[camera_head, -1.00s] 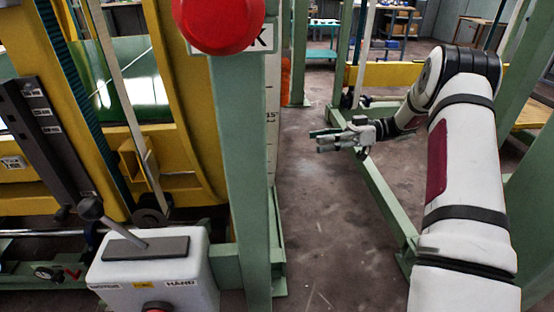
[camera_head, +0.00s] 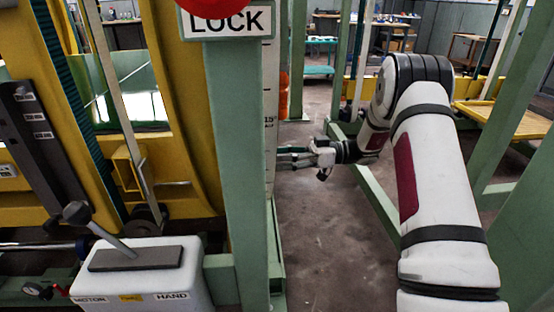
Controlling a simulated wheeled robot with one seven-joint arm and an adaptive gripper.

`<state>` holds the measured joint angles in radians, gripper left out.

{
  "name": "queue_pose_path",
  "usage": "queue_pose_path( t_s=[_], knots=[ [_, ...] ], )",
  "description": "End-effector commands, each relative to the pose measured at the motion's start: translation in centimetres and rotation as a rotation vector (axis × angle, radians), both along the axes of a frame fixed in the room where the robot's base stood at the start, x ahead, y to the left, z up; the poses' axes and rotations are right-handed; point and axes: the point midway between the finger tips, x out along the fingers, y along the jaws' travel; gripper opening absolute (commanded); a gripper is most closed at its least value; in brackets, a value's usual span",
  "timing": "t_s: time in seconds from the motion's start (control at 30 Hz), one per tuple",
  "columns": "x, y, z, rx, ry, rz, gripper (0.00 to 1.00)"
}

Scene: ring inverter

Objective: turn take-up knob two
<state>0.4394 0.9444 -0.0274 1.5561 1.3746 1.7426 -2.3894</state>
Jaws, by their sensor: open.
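No knob that I can identify as take-up knob two shows in the head view. My gripper (camera_head: 284,157) is open and empty, reaching left from my arm. Its fingertips appear at the right edge of the post with the marked scale (camera_head: 270,120). I cannot tell whether they touch it or pass behind it.
A green post with a LOCK sign (camera_head: 227,22) stands in front of the yellow ring frame (camera_head: 185,110). A white box (camera_head: 150,280) with a lever (camera_head: 98,228) is at lower left. Green beams (camera_head: 380,200) and posts stand at right. Bare floor (camera_head: 330,250) lies between.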

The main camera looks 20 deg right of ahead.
Motion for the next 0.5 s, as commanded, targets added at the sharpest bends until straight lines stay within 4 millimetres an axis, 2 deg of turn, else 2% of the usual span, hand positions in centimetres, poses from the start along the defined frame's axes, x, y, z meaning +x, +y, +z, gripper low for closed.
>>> queue_pose_path(
  t_s=[0.13, 0.47, 0.5],
  knots=[
    [0.21, 1.15, -0.03, -0.001, 0.000, 0.001, 0.55],
    [0.27, 1.42, 0.01, -0.001, 0.000, -0.001, 0.55],
    [0.27, 1.42, 0.01, -0.001, 0.000, -0.001, 0.48]
  ],
)
